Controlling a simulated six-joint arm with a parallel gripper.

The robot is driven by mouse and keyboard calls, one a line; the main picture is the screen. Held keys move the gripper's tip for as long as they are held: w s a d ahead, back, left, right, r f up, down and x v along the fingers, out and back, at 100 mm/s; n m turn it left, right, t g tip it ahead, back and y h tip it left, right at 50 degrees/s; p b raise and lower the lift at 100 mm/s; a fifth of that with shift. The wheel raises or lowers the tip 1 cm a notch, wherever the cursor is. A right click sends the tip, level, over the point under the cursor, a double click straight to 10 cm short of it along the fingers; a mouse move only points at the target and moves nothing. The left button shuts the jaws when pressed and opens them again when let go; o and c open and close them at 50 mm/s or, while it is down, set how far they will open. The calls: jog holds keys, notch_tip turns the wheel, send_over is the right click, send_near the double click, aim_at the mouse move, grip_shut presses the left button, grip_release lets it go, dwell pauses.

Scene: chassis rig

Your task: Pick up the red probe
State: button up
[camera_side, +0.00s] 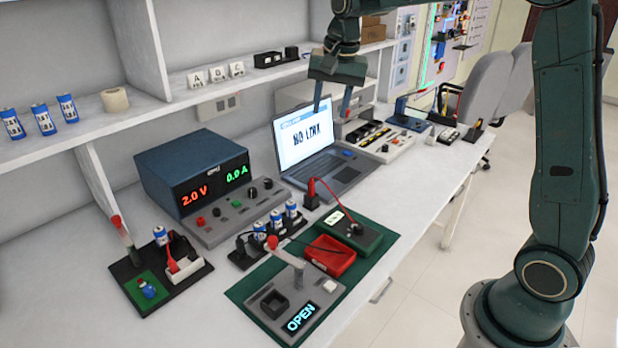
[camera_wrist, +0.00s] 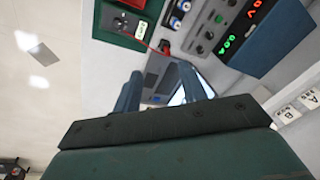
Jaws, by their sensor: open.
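The red probe (camera_side: 311,187) stands upright in a small black block on the bench, right of the power supply and in front of the laptop. A red cable runs from it to a dark green meter box (camera_side: 368,240). In the wrist view the probe (camera_wrist: 165,44) shows small and red beside the meter box (camera_wrist: 125,22). My gripper (camera_side: 331,112) is open and empty, high above the bench in front of the laptop screen, fingers pointing down. It is well above and apart from the probe. Its two fingers also show in the wrist view (camera_wrist: 160,78).
A laptop (camera_side: 325,165) stands open behind the probe. A power supply (camera_side: 193,172) is at left. A red tray (camera_side: 330,256) and a switch box (camera_side: 295,305) lie on a green mat at the front. A shelf (camera_side: 130,110) runs along the back.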

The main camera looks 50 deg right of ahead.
jog(key=w+d+f+m+g, duration=0.1)
jog(key=w+d+f+m, duration=0.3)
jog(key=w+f, duration=0.35)
jog(key=m+g, duration=0.1)
jog(key=m, duration=0.2)
send_over(311, 181)
notch_tip(311, 181, down, 10)
jog(key=shift+w, duration=0.1)
jog(key=shift+f, duration=4.3)
jog(key=shift+f, duration=0.1)
jog(key=shift+f, duration=2.5)
jog(key=shift+c, duration=0.2)
grip_shut()
